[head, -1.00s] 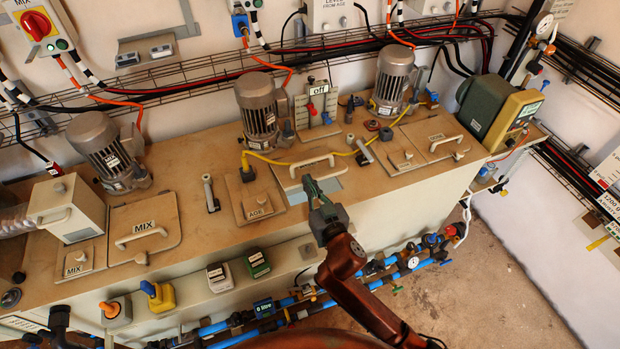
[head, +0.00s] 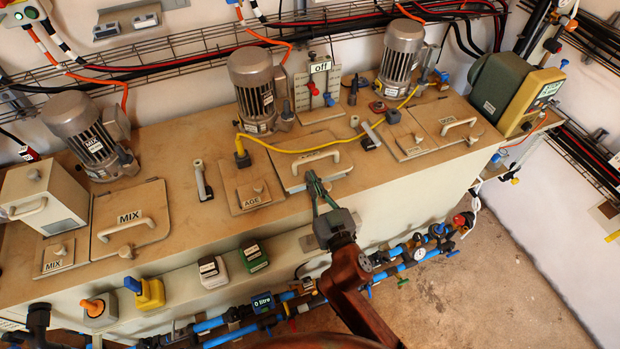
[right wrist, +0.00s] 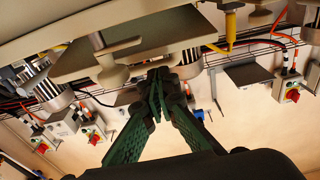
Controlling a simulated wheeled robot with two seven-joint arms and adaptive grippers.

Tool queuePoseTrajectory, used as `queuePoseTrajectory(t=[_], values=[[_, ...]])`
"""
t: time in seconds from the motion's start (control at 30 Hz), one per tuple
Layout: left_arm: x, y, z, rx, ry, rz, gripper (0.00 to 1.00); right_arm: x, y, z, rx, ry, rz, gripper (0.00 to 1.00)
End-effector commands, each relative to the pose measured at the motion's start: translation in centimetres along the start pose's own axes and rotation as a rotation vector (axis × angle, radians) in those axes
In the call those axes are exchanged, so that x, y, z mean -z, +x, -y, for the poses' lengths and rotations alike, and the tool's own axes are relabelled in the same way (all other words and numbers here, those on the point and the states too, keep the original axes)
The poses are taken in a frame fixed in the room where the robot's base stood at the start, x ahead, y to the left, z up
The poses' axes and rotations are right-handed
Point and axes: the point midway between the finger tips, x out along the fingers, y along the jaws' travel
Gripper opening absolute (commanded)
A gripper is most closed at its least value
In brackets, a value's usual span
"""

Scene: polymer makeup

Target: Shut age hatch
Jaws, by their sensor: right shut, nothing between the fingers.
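The age hatch (head: 296,172) is a beige lid with a bar handle (head: 315,157), on the bench top right of the small panel (head: 245,193) marked AGE. My left gripper is out of view.
A yellow cable (head: 290,150) runs behind the hatch handle. Grey motors (head: 252,92) stand behind and to the right (head: 400,58). The MIX hatch (head: 130,222) lies to the left, another handled hatch (head: 442,120) to the right. Blue pipes (head: 225,320) run along the bench front.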

Motion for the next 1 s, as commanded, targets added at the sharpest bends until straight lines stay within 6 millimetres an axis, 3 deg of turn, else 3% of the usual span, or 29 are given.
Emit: queuePoseTrajectory(t=[0.57, 0.77, 0.93, 1.0], values=[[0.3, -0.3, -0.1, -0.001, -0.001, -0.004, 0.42, 0.3, 0.0, 0.0, -0.001, 0.0, -0.003, 0.0], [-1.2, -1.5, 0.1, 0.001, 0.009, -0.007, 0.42, 2.6, 0.2, 0.1, 0.0, -0.001, -0.006, 0.0], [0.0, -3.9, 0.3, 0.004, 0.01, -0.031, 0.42, 5.2, 0.5, 0.2, 0.002, 0.0, -0.007, 0.0], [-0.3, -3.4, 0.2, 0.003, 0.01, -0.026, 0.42, 3.6, -1.3, 0.1, 0.0, 0.004, 0.002, 0.0]])
